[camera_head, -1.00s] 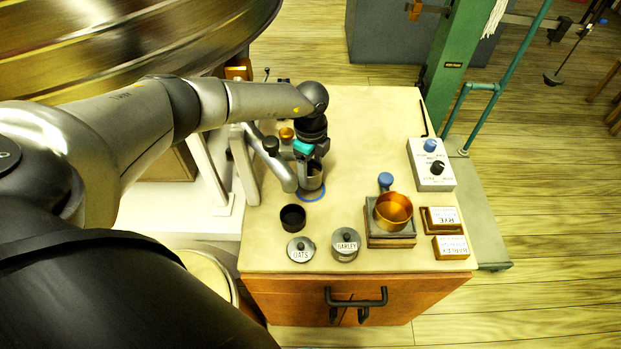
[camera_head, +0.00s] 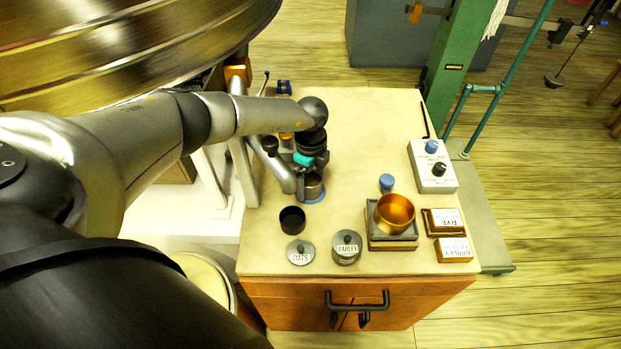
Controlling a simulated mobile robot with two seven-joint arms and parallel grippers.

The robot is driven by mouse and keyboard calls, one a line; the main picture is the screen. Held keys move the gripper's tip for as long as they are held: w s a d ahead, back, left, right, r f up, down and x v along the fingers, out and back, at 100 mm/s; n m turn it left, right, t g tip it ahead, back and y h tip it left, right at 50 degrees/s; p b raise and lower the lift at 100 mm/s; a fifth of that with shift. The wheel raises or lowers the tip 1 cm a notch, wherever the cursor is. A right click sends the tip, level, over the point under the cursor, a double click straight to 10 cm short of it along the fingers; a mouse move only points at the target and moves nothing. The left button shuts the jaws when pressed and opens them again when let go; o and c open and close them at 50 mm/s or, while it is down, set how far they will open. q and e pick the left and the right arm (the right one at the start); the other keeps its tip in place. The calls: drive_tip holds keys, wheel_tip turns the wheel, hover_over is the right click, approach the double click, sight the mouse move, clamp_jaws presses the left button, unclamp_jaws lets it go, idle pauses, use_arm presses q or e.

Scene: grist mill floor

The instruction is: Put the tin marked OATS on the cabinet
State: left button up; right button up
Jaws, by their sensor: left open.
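A grey open tin (camera_head: 313,189) stands on a blue ring at the left of the cabinet top (camera_head: 365,130), beside a slanted grey pipe. I see no label on it. My left gripper (camera_head: 311,174) is open and right at this tin's top, hiding part of it; I cannot tell if the fingers touch it. A round grey knobbed lid (camera_head: 300,251) marked OATS lies flat near the cabinet's front edge; whether a tin is under it is unclear. My right gripper is not in view.
A BARLEY tin (camera_head: 346,248) with a knobbed lid, a black cup (camera_head: 292,220), a copper pan (camera_head: 395,212) on a scale, two labelled wooden blocks (camera_head: 443,222) and a control box (camera_head: 433,167) stand on the cabinet. The back middle of the top is clear.

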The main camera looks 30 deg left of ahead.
use_arm(q)
drive_tip(key=shift+r, duration=0.1)
drive_tip(key=shift+r, duration=0.4)
wheel_tip(320, 180, up, 11)
drive_tip(key=p, duration=0.3)
drive_tip(key=shift+r+p, duration=0.2)
drive_tip(key=shift+p, duration=0.2)
